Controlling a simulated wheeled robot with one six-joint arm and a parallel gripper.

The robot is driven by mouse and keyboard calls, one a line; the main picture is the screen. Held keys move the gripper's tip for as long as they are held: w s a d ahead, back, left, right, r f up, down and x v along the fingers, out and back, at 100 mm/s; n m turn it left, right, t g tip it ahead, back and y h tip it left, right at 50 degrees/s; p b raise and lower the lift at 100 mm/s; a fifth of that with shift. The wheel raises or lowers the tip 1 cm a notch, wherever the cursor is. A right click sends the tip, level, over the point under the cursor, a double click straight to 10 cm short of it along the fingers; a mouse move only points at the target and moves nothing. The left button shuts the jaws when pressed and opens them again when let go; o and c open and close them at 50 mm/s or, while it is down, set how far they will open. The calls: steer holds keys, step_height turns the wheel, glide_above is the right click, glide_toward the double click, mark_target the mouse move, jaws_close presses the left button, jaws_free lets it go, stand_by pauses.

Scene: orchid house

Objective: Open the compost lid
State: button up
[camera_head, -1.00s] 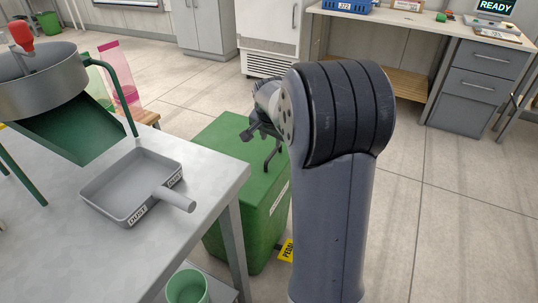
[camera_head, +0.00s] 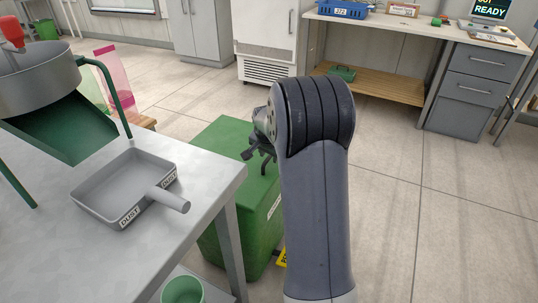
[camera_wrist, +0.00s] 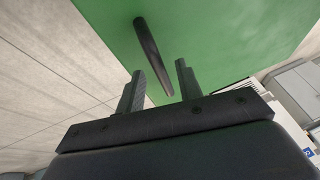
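The compost bin is a green box (camera_head: 217,145) with a flat green lid, standing on the floor beyond the grey table. In the wrist view the green lid (camera_wrist: 225,35) fills much of the top, with a dark bar handle (camera_wrist: 148,40) on it. My gripper (camera_wrist: 160,66) is open, one finger on each side of the handle's near end in the picture. I see no finger touching the handle. In the head view my gripper (camera_head: 256,154) is over the lid, partly hidden by my arm. The lid looks flat and closed.
The grey table (camera_head: 205,200) at left holds a dustpan (camera_head: 125,190) and a sieve machine (camera_head: 40,75). A green cup (camera_head: 183,290) is below its edge. A white cabinet (camera_head: 265,40) and a bench (camera_head: 400,20) stand behind. The floor at right is clear.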

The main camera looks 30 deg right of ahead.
jaws_close()
steer(key=shift+r, duration=0.15)
stand_by(0.4)
